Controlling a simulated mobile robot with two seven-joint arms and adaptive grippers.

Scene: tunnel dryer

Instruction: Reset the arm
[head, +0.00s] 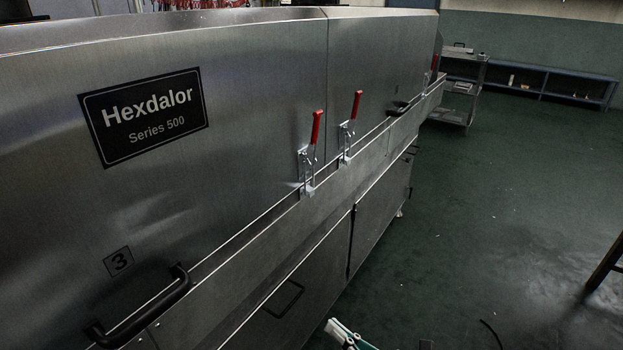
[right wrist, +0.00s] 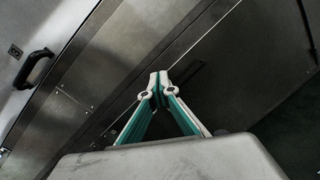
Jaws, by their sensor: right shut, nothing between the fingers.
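My right gripper (right wrist: 160,84) is shut and empty in the right wrist view, its white and teal fingers meeting at the tips in front of the machine's lower metal panels. In the head view only a small part of my right gripper (head: 343,333) shows at the bottom edge. The steel tunnel dryer (head: 250,85) fills the left and middle of the head view. My left gripper is not in view.
A black handle (head: 138,312) sits on the dryer at lower left. Two red-handled toggle clamps (head: 314,140) stand upright at its seam. A metal cart (head: 462,85) and a blue low shelf (head: 545,80) stand at the back. The green floor (head: 500,200) at right is mostly clear.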

